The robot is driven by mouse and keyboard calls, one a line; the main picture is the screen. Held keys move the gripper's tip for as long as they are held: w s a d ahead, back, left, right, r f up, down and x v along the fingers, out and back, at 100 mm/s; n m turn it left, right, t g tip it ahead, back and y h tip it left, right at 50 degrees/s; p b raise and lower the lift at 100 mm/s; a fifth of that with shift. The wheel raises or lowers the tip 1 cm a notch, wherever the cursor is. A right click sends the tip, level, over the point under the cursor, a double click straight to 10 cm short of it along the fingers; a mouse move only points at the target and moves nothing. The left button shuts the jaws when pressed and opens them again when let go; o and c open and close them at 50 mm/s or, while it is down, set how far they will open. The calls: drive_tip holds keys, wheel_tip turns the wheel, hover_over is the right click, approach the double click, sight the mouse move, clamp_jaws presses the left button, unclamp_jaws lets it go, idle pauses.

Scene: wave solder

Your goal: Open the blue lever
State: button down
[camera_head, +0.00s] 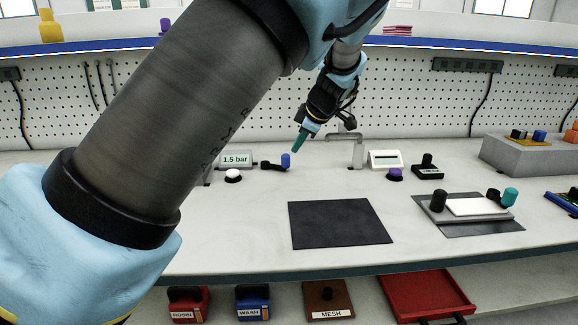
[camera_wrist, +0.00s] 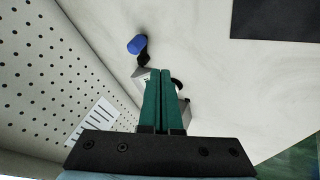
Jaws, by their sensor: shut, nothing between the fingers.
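The blue lever (camera_head: 286,160) stands upright as a blue knob at the right end of a short black arm on the workbench, beside the "1.5 bar" sign. In the wrist view the blue knob (camera_wrist: 137,45) shows at the upper left, just beyond the fingertips. My gripper (camera_head: 297,153) points down with its green fingers above and to the right of the blue knob, apart from it as far as I can tell. In the wrist view the two green fingers of my gripper (camera_wrist: 161,72) are together with nothing between them. They hide part of the lever's base area.
A "1.5 bar" sign (camera_head: 236,159) and a white knob (camera_head: 233,174) stand left of the lever. A grey bent pipe (camera_head: 358,150), a purple knob (camera_head: 395,174) and a white display (camera_head: 385,159) stand right. A black mat (camera_head: 340,222) lies in front. A pegboard (camera_head: 230,100) rises behind.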

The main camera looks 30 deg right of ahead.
drive_tip(key=x, duration=0.3)
drive_tip(key=p+x, duration=0.1)
drive_tip(key=x, duration=0.5)
drive_tip(key=shift+s+a+f+p, duration=0.2)
drive_tip(key=shift+a+f+p, duration=0.1)
drive_tip(key=shift+p, duration=0.1)
drive_tip(key=w+d, duration=0.1)
drive_tip(key=w+d+p, duration=0.1)
drive_tip(key=shift+w+f, duration=0.2)
drive_tip(key=shift+w, duration=0.15)
drive_tip(key=shift+w+d+f, duration=0.1)
drive_tip(key=shift+w+d, duration=0.2)
drive_tip(key=shift+w, duration=0.1)
